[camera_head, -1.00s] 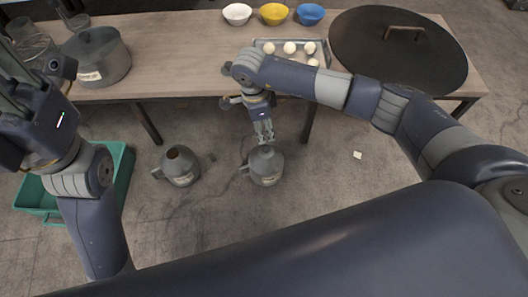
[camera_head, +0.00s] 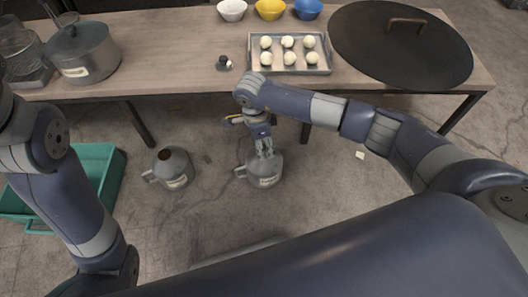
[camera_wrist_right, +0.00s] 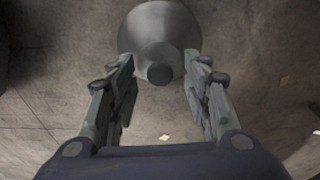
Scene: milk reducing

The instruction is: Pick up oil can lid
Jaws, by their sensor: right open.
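A grey oil can (camera_head: 265,178) with a side handle and a label stands upright on the floor, below the table's front edge. My right gripper (camera_head: 264,152) points down at its top, which it partly hides. In the right wrist view the can (camera_wrist_right: 158,27) shows as a grey cone, and its small dark round lid (camera_wrist_right: 159,74) lies between my open fingers (camera_wrist_right: 160,70), with a gap on each side. A second grey can (camera_head: 174,172) stands to the left, with a brownish round top. My left gripper is out of view; only its arm shows at the left.
The wooden table (camera_head: 185,45) holds a grey pot (camera_head: 82,55), a tray (camera_head: 290,70) with several white balls, bowls and a large dark round lid (camera_head: 400,50). A green crate (camera_head: 100,165) sits on the floor at the left.

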